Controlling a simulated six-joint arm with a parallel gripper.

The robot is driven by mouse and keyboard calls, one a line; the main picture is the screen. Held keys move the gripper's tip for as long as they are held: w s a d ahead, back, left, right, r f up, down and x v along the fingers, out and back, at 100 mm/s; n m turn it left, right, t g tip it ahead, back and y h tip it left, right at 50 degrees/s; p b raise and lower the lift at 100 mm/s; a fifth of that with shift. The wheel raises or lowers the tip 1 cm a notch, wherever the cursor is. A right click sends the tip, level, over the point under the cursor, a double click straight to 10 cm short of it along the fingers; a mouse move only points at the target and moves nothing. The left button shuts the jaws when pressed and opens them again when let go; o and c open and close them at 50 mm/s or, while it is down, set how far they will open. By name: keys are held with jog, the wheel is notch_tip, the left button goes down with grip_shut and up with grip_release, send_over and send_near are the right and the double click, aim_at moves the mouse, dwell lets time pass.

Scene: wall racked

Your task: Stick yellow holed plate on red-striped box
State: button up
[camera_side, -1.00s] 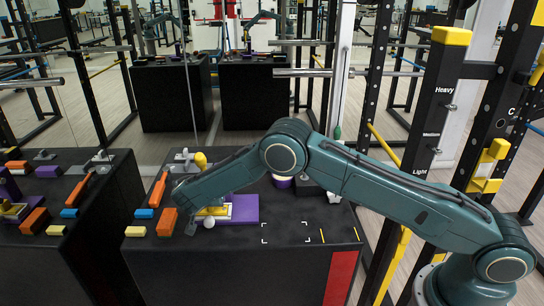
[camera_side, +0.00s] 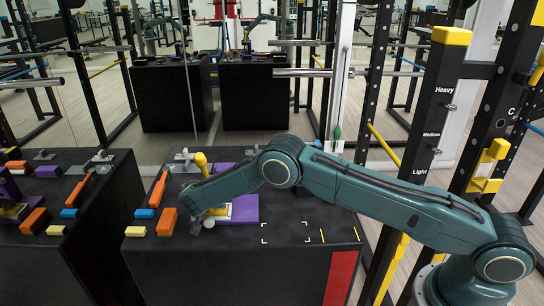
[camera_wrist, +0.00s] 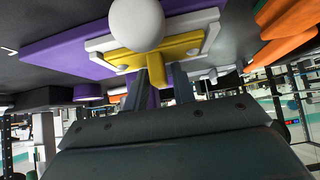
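The yellow holed plate (camera_wrist: 182,45) lies on a white frame over a purple slab in the wrist view, its holes not made out. A white ball (camera_wrist: 137,24) covers part of it. In the side view a bit of the yellow plate (camera_side: 222,212) shows beside my gripper (camera_side: 205,216). My gripper's fingers (camera_wrist: 160,85) are at the plate's near edge, close to a yellow tab. I cannot tell whether they grip it. The black red-striped box (camera_side: 290,270) has a red stripe on its front right and white corner marks on top.
The purple slab (camera_side: 246,208) lies under the plate. Orange blocks (camera_side: 167,222), a blue block (camera_side: 144,213) and a yellow block (camera_side: 135,231) lie at the left. A yellow-topped upright (camera_side: 200,164) stands behind. The top's right front is clear. A rack post (camera_side: 436,95) stands at right.

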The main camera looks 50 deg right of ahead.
grip_shut()
jog(key=shift+r, duration=0.15)
jog(key=shift+r, duration=0.5)
jog(key=shift+s+a+r, duration=0.2)
jog(key=shift+r, duration=0.4)
jog(key=shift+s+a+r, duration=0.15)
jog(key=shift+a+r, duration=0.05)
jog(key=shift+r, duration=0.35)
jog(key=s+a, duration=1.2)
